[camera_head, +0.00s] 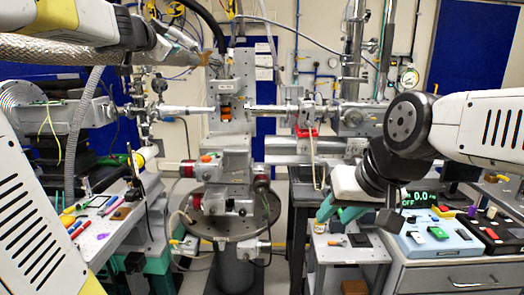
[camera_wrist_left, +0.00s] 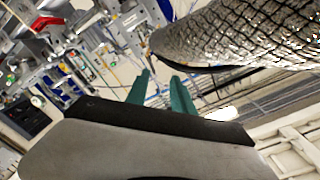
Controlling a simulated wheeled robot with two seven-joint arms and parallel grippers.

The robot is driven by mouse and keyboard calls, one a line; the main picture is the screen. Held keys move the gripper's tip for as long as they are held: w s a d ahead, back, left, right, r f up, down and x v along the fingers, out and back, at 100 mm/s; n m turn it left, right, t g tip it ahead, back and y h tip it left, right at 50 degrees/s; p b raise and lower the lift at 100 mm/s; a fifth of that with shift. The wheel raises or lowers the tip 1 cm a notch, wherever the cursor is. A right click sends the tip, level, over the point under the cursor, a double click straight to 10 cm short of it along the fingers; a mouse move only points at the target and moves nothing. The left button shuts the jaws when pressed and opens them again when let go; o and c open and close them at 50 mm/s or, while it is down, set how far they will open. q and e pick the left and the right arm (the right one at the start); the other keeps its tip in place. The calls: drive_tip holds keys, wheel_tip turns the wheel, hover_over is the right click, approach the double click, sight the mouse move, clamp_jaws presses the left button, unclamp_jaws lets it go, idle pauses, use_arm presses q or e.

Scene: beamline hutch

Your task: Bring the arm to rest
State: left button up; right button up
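My right arm comes in from the right in the head view. Its white and black wrist is bent down over the small grey stand at right centre. My right gripper (camera_head: 337,212) has two teal fingers with a gap between them, pointing down and left; I see nothing held. My left arm crosses the upper left of the head view, and its fingers are hard to make out there. In the left wrist view, my left gripper (camera_wrist_left: 161,76) shows two teal fingers apart, with nothing between them.
A small jar (camera_head: 320,227) stands on the grey stand (camera_head: 345,250), close under the right fingers. A blue control box (camera_head: 433,236) sits on the right bench. Tools lie on the left bench (camera_head: 122,212). A round-based beamline column (camera_head: 235,225) stands in the middle. A scaly silver duct (camera_wrist_left: 235,35) is close to the left fingers.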

use_arm(q)
drive_tip(key=s+d+f+n+g+y, duration=0.1)
drive_tip(key=s+f+n+g+y, duration=0.4)
drive_tip(key=s+f, duration=1.25)
drive_tip(key=s+d+f+n+g+h, duration=0.1)
drive_tip(key=s+d+f+g+h, duration=0.2)
drive_tip(key=s+d+f, duration=0.2)
drive_tip(key=s+d+f+n+g+h, duration=0.2)
drive_tip(key=s+d+f, duration=0.3)
drive_tip(key=s+f, duration=0.4)
drive_tip(key=shift+s+d+f+g+h, duration=0.2)
drive_tip(key=shift+d+f+g+h, duration=0.15)
drive_tip(key=shift+g+h, duration=0.3)
